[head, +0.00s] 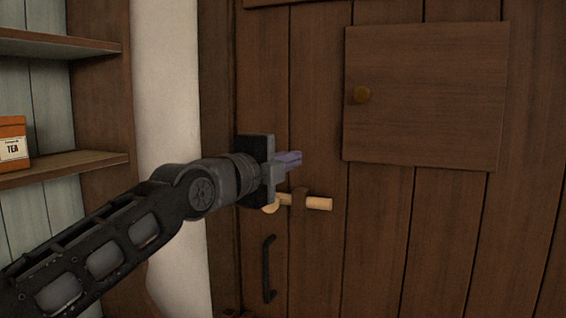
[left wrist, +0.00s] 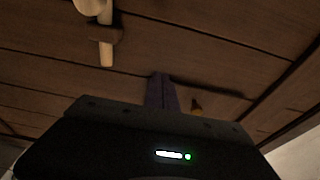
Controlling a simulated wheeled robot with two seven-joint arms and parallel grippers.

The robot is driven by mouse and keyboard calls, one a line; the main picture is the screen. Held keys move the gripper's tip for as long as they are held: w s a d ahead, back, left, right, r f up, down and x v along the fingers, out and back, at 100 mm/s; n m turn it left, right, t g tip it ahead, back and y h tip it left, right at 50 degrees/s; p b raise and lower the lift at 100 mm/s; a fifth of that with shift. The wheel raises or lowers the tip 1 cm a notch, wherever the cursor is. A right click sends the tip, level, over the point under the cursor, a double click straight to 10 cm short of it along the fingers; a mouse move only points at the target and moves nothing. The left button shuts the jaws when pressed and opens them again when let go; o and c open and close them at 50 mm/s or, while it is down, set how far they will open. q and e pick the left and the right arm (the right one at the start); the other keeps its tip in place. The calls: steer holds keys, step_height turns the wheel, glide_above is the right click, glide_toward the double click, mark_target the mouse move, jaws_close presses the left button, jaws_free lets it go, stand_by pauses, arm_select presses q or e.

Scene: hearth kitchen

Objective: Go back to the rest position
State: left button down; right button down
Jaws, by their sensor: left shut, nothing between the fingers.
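My left gripper (head: 296,160) reaches in from the left in the head view, in front of a dark plank door. Its purple fingers are together with nothing between them. They also show in the left wrist view (left wrist: 161,92), pointing at the planks. A pale wooden latch bar (head: 318,204) lies level on the door just below the gripper, and the gripper partly hides its left end. The bar also shows in the left wrist view (left wrist: 106,50). The fingers look apart from the bar. My right gripper is in neither view.
The plank door (head: 390,240) fills the right side. Wooden shelves (head: 70,163) with an orange tea box (head: 13,142) stand at the left, beside a pale wall (head: 168,80).

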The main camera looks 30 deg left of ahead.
arm_select(q)
steer(key=shift+s+a, duration=0.1)
steer(key=shift+a, duration=0.5)
